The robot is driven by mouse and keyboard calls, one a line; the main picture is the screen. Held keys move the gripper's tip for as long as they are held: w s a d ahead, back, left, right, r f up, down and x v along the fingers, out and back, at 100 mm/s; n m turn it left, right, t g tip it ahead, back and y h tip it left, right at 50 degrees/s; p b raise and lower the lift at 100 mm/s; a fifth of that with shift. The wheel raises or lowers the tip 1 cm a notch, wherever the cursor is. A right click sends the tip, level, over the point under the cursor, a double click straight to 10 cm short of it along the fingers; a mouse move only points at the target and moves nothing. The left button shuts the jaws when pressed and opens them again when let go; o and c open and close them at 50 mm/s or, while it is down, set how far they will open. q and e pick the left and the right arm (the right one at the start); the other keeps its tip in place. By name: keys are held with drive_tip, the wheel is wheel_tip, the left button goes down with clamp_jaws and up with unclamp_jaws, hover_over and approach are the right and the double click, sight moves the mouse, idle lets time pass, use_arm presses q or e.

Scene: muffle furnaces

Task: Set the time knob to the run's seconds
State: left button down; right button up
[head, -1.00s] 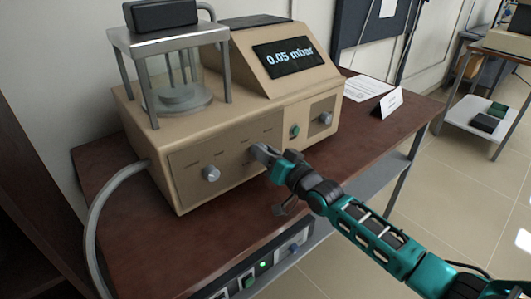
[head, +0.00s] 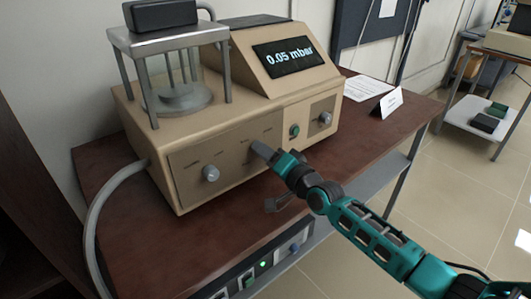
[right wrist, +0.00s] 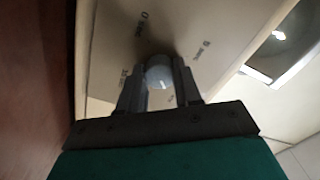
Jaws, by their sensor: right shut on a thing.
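My right gripper (head: 260,149) is at the right part of the beige machine's lower front panel (head: 190,158). In the right wrist view its fingers (right wrist: 160,85) are shut on a round grey knob (right wrist: 160,71), one finger on each side. In the head view the fingers hide the held knob. Another grey knob (head: 210,173) sits free on the left part of the same panel. My left gripper is not in view.
The machine's screen (head: 289,56) reads 0.05 mbar. A glass chamber with a metal frame (head: 170,38) stands on its left. A green button (head: 294,130) and another knob (head: 325,118) are on the right panel. A white card (head: 386,103) stands on the brown table (head: 120,235).

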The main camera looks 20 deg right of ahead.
drive_tip(key=o, duration=1)
drive_tip(key=shift+o, duration=0.2)
drive_tip(key=v, duration=1.3)
